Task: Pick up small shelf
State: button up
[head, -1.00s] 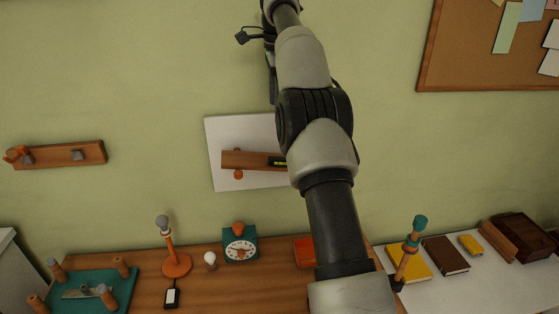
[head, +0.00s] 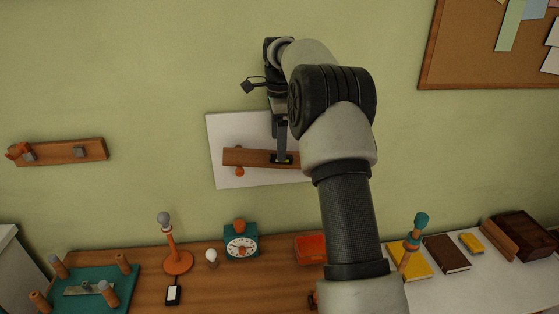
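A small wooden shelf (head: 245,157) runs across a white panel (head: 220,132) on the green wall. Its right end is hidden behind my arm. An orange knob (head: 239,171) shows just below its left part, and a small grey one shows above it. My gripper (head: 282,155) points down at the shelf's middle, with a dark finger reaching to or in front of the plank. I cannot tell whether it touches the shelf or how far the fingers are apart.
A wooden peg rail (head: 90,151) hangs on the wall at left. Books (head: 445,254) lie at right. A corkboard (head: 440,70) hangs upper right.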

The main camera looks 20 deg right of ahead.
jog(key=f+b, duration=0.4)
jog(key=shift+w+d+f, duration=0.1)
jog(key=shift+d+f, duration=0.1)
jog(key=shift+f, duration=0.1)
jog(key=shift+r, duration=0.15)
jog(key=shift+c, duration=0.2)
